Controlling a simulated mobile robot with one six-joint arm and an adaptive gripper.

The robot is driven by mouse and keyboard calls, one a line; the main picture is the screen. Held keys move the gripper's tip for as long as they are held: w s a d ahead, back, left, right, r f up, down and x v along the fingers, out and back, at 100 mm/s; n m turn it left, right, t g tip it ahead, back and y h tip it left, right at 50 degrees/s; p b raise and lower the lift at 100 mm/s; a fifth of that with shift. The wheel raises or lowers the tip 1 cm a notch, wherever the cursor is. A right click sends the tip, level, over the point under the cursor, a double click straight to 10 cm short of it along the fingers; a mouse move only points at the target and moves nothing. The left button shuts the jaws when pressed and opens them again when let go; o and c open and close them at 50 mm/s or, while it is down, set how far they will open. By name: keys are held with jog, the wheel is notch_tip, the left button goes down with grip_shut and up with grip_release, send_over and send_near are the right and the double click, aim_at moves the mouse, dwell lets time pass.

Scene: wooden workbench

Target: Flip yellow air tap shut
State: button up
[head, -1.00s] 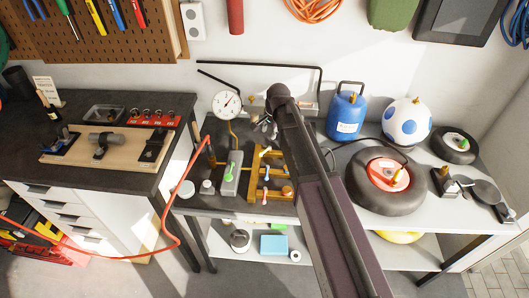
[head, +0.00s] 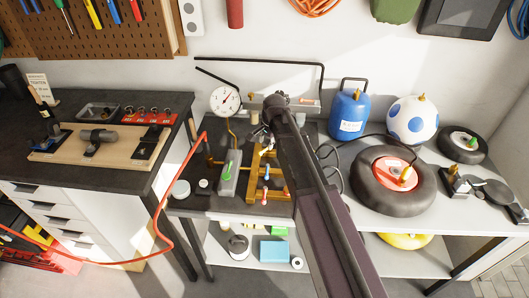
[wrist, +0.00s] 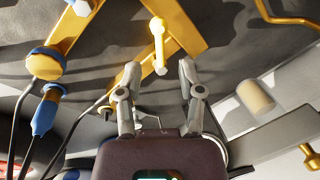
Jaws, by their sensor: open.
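The yellow air tap (wrist: 157,45) shows in the wrist view as a bright yellow lever on the brass pipework (wrist: 190,28). Its free end lies between and just beyond my fingertips, with no clear contact visible. My gripper (wrist: 158,72) is open, one finger on each side of the lever's end. In the head view my gripper (head: 264,136) is over the back of the brass manifold (head: 253,178), and my arm covers its right side. The yellow lever cannot be made out clearly there.
A grey block with a green lever (head: 229,170), a dial gauge (head: 225,99) and a red hose (head: 160,215) are to the left. A tyre (head: 360,185) is at right.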

aim_at(265, 150)
jog(key=shift+w+a+f+b, duration=0.1)
jog(key=shift+a+f+b, duration=0.05)
jog(key=shift+f+b, duration=0.75)
jog(key=shift+w+a+f+b, duration=0.1)
jog(key=shift+a+f+b, duration=0.05)
jog(key=shift+f+b, duration=0.65)
jog(key=shift+f, duration=0.15)
grip_shut()
